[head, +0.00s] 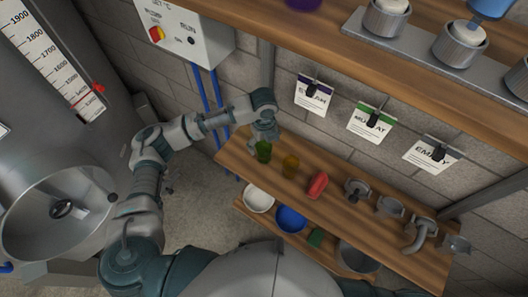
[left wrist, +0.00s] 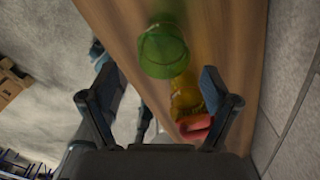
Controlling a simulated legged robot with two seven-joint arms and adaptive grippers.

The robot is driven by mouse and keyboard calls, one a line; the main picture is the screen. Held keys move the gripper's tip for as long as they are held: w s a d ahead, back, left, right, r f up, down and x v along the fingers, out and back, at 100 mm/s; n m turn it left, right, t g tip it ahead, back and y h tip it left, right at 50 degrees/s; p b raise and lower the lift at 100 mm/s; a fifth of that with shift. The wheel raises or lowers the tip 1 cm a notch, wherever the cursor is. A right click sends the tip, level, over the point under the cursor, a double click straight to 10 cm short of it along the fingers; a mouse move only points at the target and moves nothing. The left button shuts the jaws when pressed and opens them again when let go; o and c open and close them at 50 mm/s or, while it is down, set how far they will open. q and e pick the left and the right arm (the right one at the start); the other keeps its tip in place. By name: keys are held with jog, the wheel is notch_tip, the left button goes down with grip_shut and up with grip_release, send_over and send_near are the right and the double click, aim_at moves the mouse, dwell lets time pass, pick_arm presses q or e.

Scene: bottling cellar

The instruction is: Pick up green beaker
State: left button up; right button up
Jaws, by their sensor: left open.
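The green beaker (head: 263,153) stands near the left end of the wooden wall shelf. In the left wrist view the green beaker (left wrist: 163,50) is ahead of the fingers, slightly above the middle line between them. My left gripper (head: 265,138) is just above the beaker and partly overlaps it in the head view. In the left wrist view my left gripper (left wrist: 160,80) has its two fingers spread, with nothing held. Whether a finger touches the beaker cannot be told. My right gripper is not in view.
On the shelf (head: 232,157), an amber beaker (head: 290,166) stands right of the green one, then a red object (head: 317,185) and several metal fittings. A lower shelf holds a white bowl (head: 258,198) and a blue bowl (head: 291,218). A steel tank (head: 45,130) stands left.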

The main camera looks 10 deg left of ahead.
aim_at(264, 151)
pick_arm(q)
notch_tip(264, 151, down, 2)
jog(key=shift+d+f, duration=0.1)
jog(key=shift+f, duration=0.05)
jog(key=f, duration=0.5)
jog(key=shift+w+a+p, duration=0.2)
jog(key=shift+w+p, duration=0.15)
jog(key=shift+w, duration=0.05)
jog(key=shift+r, duration=0.1)
jog(key=c, duration=1.2)
jog(key=shift+c, duration=0.2)
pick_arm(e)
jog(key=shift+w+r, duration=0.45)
